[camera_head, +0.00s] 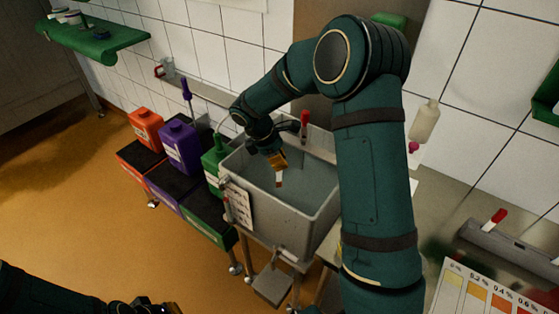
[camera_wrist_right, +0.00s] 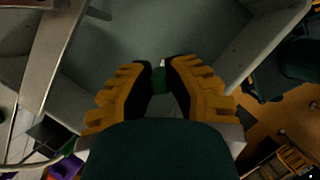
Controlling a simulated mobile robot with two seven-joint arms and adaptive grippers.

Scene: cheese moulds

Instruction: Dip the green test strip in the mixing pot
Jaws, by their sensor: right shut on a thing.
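The mixing pot appears to be the grey rectangular vat (camera_head: 237,166) in the middle of the head view. My right gripper (camera_head: 277,160) hangs over its inside, fingers pointing down. It is shut on the test strip, whose pale lower end (camera_head: 279,180) shows below the fingers. In the right wrist view a green part of the strip (camera_wrist_right: 158,80) shows between the yellow fingers (camera_wrist_right: 162,75). I cannot tell whether the strip's tip touches what is in the vat. My left gripper (camera_head: 150,306) is dark and partly cut off at the bottom edge; its jaws are unclear.
Orange (camera_head: 146,129), purple (camera_head: 181,146) and green (camera_head: 215,160) containers stand left of the vat. A red-topped tool (camera_head: 304,121) stands at its back. A red-ended item (camera_head: 497,217) lies in a grey holder (camera_head: 510,243) at right, near a colour chart (camera_head: 480,292).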

